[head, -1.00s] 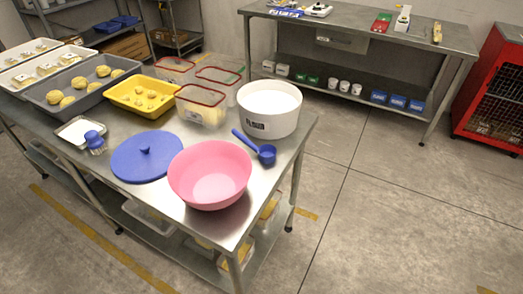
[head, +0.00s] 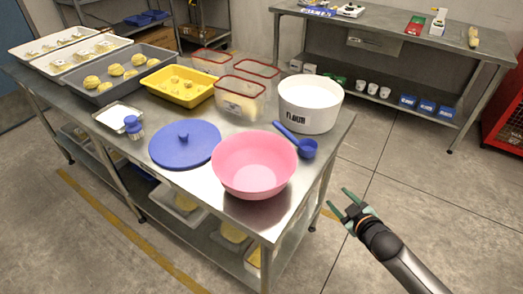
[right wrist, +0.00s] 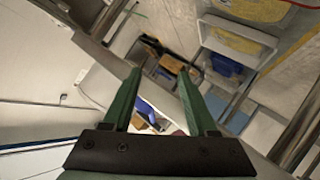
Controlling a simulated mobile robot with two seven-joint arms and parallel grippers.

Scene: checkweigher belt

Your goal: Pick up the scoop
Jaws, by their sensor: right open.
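The blue scoop (head: 307,148) lies on the steel table, its handle pointing up and left, between the white flour tub (head: 309,105) and the pink bowl (head: 254,166). My right gripper (head: 352,197) is open and empty, off the table's right edge, to the right of and nearer than the scoop. In the right wrist view, the green fingers (right wrist: 160,100) are apart with nothing held between them. I cannot make out the scoop in that view. My left gripper is not in view.
The steel table (head: 205,203) also holds a blue lid (head: 186,146), a yellow tray (head: 179,87) and red-rimmed clear containers (head: 240,99). The pink bowl stands close to the scoop. Open floor lies right of the table.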

